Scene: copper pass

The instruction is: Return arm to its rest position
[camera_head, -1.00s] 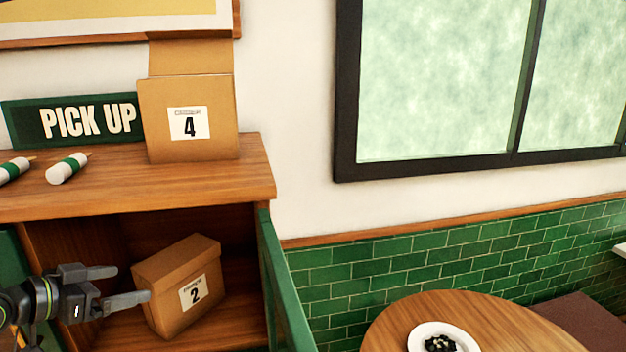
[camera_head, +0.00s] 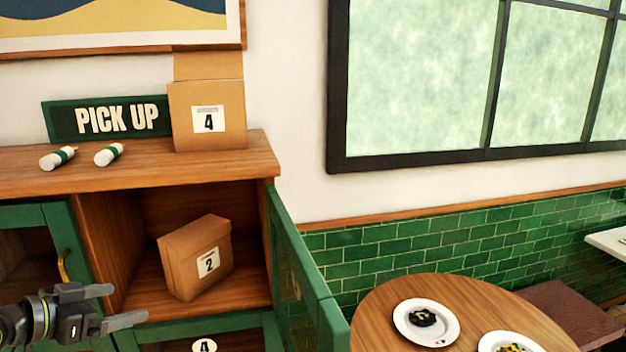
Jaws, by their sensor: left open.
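My left gripper (camera_head: 125,306) shows at the lower left, with its arm coming in from the left edge. Its two dark fingers are apart and nothing is between them. A cardboard box labelled 2 (camera_head: 183,263) sits tilted inside the open wooden compartment (camera_head: 247,284), up and to the right of the fingers. A gap shows between the gripper and this box in the picture. My right gripper is not in view.
The green cabinet door (camera_head: 293,270) stands open at the compartment's right side. A box labelled 4 (camera_head: 207,120) stands on the wooden top beside the PICK UP sign (camera_head: 105,118) and two white-green rolls (camera_head: 108,154). A round table (camera_head: 385,305) with plates is at the right.

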